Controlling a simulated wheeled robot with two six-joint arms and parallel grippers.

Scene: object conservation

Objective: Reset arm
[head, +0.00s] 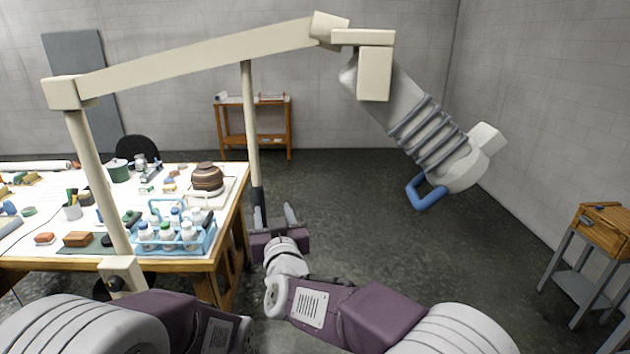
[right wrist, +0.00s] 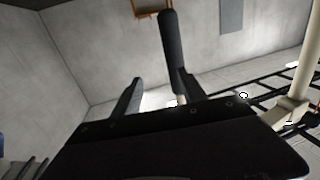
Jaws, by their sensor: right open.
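A cream jointed arm (head: 200,58) stands on a post clamped at the table's front edge. Its beam rises to the right and carries a grey ribbed head (head: 430,128) with a blue loop handle (head: 427,192), tilted down over open floor. A cream rod (head: 250,125) hangs from the beam and ends in a dark grip (head: 257,198). My right gripper (head: 274,214) is open just below that grip, its left finger close to it. In the right wrist view the dark grip (right wrist: 172,50) overlaps one finger; contact is unclear. My left gripper is out of view.
A table (head: 235,215) at left holds a blue bottle rack (head: 205,240), a brown pot (head: 207,177) and several small items. A wooden shelf (head: 290,125) stands at the back wall. The middle floor is clear.

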